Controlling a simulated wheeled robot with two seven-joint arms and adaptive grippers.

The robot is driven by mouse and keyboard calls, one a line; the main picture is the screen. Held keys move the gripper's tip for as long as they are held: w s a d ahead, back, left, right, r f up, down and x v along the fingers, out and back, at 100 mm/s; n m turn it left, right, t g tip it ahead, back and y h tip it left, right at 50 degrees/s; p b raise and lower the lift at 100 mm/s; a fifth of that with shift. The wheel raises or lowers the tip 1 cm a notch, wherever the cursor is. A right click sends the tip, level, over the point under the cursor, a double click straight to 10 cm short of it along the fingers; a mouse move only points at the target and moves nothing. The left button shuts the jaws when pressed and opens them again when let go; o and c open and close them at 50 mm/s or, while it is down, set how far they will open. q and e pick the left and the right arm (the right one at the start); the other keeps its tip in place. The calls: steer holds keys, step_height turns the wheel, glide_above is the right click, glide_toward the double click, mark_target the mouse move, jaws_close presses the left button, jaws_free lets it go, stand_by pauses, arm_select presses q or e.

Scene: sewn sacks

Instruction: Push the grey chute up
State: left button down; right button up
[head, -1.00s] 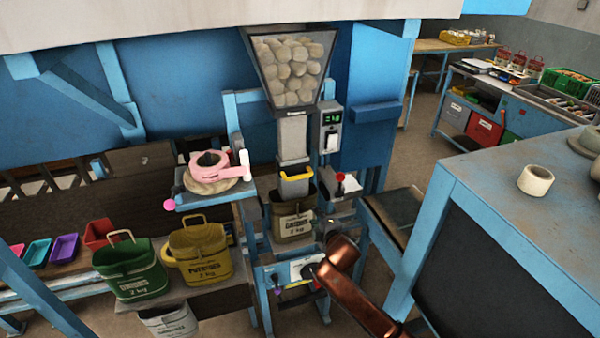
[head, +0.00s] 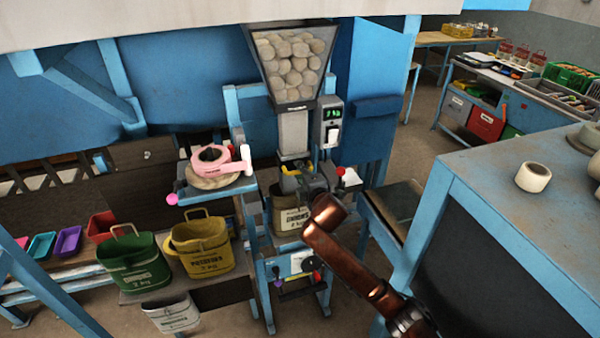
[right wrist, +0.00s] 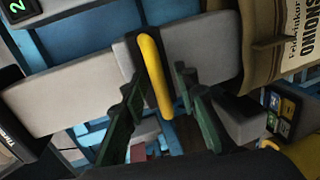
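The grey chute (right wrist: 205,48) hangs below the pale upper spout (head: 293,132), which also shows in the right wrist view (right wrist: 70,98). A yellow handle (head: 291,168) crosses the chute's front and shows clearly in the right wrist view (right wrist: 154,75). The chute's lower end reaches toward a beige-brown sack (head: 291,219). My right gripper (head: 311,184) is in front of the chute. In the right wrist view its two dark green fingers (right wrist: 160,85) stand apart, one on each side of the handle, with gaps visible. My left gripper is out of view.
A hopper of potatoes (head: 290,65) sits above the spout. A control box (head: 330,122) is right of it. A pink tape dispenser (head: 215,160) stands left. Green (head: 135,268) and yellow (head: 198,245) sacks stand lower left. A blue-framed bench (head: 480,190) is close on the right.

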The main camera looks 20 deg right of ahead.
steer(key=shift+c, duration=0.2)
jaws_close()
stand_by(0.6)
